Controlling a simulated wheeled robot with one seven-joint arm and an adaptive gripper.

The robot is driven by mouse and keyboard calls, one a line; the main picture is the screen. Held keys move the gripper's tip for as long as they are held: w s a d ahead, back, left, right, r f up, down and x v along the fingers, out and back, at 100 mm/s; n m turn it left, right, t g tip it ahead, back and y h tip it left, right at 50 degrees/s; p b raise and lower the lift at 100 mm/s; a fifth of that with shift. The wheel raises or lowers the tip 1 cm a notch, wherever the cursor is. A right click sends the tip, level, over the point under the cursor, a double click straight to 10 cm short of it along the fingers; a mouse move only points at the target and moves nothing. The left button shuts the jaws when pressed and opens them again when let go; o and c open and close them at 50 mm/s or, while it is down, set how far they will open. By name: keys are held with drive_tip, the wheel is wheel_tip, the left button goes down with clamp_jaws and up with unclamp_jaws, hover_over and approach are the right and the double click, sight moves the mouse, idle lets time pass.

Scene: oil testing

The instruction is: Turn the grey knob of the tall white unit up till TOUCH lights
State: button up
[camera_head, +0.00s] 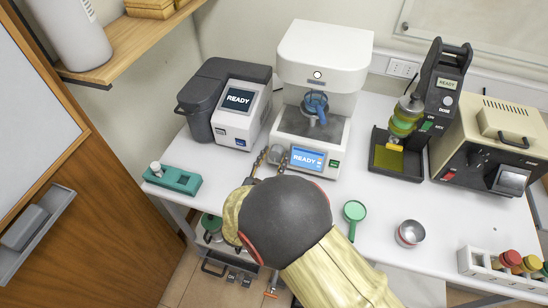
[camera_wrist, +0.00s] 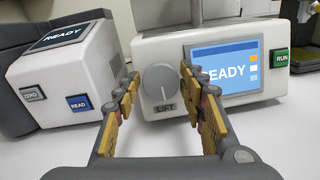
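The tall white unit (camera_head: 322,65) stands at the back middle of the table. Its blue screen (camera_head: 307,159) reads READY in both views. Its grey knob (camera_wrist: 160,83) is on the front face left of the screen, above the word LIFT. A white mark at the knob's lower middle points down. My gripper (camera_wrist: 159,73) is open, with one finger on each side of the knob. In the wrist view, a gap shows between the knob and each finger. In the head view my arm hides part of the gripper, and the knob (camera_head: 277,155) shows at the fingers.
A grey-and-white READY unit (camera_head: 240,115) stands close on the left. A green RUN button (camera_wrist: 279,61) is right of the screen. A green holder (camera_head: 173,180), green scoop (camera_head: 354,213) and metal bowl (camera_head: 410,233) lie on the table. A dark tester (camera_head: 440,100) stands right.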

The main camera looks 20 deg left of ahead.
drive_tip(key=shift+o, duration=1.2)
drive_tip(key=shift+s, duration=0.15)
drive_tip(key=s, duration=1.1)
drive_tip(key=shift+s+d, duration=0.25)
drive_tip(key=shift+s, duration=0.1)
